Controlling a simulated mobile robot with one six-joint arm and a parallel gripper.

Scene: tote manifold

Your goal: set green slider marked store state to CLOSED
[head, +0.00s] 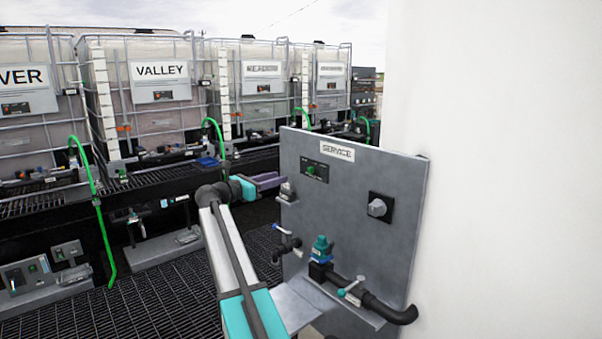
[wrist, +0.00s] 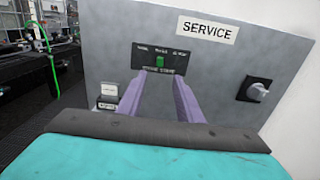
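The green slider (head: 311,169) sits on a small black plate on the grey SERVICE panel (head: 360,230). In the wrist view the green slider (wrist: 160,60) stands near the middle of its black plate (wrist: 140,57). Small white labels run along the plate's top and a line of text runs below; they are too small to read surely. My gripper (head: 270,180) is left of the panel, its purple fingers pointing toward it. In the wrist view my gripper (wrist: 162,75) is open and empty, with its fingertips apart just below the slider. I cannot tell whether they touch the panel.
A grey knob on a black square (wrist: 255,91) is right of the plate. A white switch box (wrist: 107,95) is close to the left finger. Pipes and a teal-topped valve (head: 321,248) stick out below. A white wall (head: 500,150) is at right; caged totes (head: 150,95) stand behind.

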